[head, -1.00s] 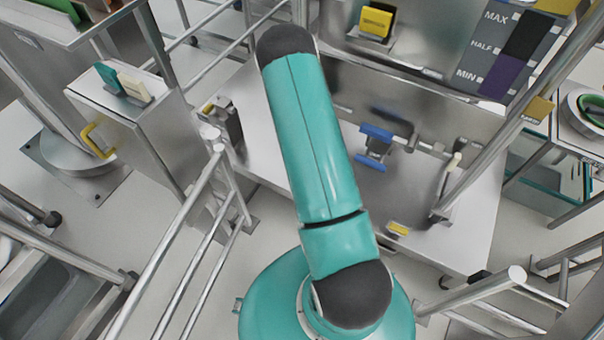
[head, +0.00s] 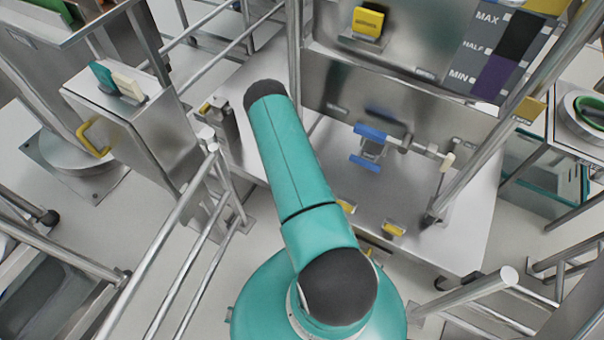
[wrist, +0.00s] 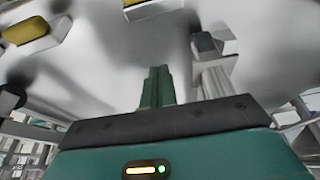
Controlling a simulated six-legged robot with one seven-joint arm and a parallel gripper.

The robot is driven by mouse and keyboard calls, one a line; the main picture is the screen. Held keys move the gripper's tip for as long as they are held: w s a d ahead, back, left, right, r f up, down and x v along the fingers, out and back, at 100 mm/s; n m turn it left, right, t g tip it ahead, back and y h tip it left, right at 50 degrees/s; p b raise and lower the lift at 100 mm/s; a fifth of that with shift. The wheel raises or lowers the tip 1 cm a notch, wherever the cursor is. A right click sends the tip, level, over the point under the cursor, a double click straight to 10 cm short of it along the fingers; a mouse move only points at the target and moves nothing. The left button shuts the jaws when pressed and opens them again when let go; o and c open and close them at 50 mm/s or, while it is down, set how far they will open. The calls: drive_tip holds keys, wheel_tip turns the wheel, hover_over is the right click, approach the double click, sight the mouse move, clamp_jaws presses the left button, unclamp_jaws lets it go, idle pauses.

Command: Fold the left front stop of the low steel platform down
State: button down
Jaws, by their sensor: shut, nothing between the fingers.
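The low steel platform (head: 405,205) lies right of my arm in the head view. Two yellow-topped front stops show along its near edge: the left front stop (head: 345,206), close beside my arm, and the right one (head: 393,229). I cannot tell how far either is tilted. My gripper is hidden in the head view. In the wrist view its green fingers (wrist: 157,72) are together and empty, over a pale, blurred surface. A yellow-topped block (wrist: 30,30) shows at the upper left there, and another yellow piece (wrist: 134,3) at the top edge; I cannot tell which stops these are.
A blue-handled fitting (head: 369,133) stands at the platform's back. A slanting steel post (head: 505,130) rises on the right. Steel rails (head: 165,245) and a box with a yellow handle (head: 95,138) stand on the left.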

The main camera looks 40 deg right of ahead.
drive_tip(key=shift+d+f, duration=0.1)
drive_tip(key=x, duration=0.9)
drive_tip(key=shift+f, duration=0.4)
drive_tip(key=shift+s+a, duration=0.25)
drive_tip(key=shift+a, duration=0.65)
drive_tip(key=shift+s+a, duration=0.25)
drive_tip(key=shift+a, duration=0.65)
